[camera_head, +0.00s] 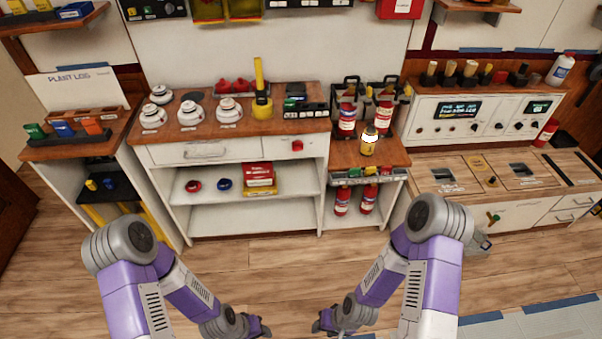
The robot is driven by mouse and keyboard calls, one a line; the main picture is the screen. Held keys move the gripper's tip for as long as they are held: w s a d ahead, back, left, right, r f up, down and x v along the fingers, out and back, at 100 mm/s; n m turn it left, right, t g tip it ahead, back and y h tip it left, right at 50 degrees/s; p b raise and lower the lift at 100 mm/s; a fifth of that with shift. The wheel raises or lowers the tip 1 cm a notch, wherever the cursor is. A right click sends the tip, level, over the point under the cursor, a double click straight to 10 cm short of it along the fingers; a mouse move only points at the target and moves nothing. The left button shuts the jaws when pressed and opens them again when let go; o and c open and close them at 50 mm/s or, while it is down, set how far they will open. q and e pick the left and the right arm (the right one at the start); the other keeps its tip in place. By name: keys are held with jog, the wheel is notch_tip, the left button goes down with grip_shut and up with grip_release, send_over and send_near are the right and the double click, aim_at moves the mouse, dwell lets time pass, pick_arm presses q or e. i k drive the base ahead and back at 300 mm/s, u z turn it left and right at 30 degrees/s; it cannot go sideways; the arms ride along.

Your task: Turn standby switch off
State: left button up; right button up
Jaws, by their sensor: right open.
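I cannot pick out a standby switch by its label; the lettering is too small to read. A white control console (425,112) at the right has dark displays and a row of small knobs (499,126). Dark panels with small parts, cut off by the top edge, show at the upper left (155,10) and top middle (303,3). My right gripper (322,324) is open low in the picture, over the floor, well apart from the console and panels. My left gripper (262,328) is low to its left, partly cut off; its jaws are unclear.
A lower cabinet (520,212) with drawers stands at the right. The wooden floor (285,272) in front of the bench is clear.

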aim_at(297, 145)
jog(key=z, duration=0.15)
jog(key=k, duration=0.4)
jog(key=u, duration=1.2)
jog(key=i, duration=1.15)
jog(key=z, duration=0.55)
jog(key=i, duration=0.9)
jog(key=z, duration=0.65)
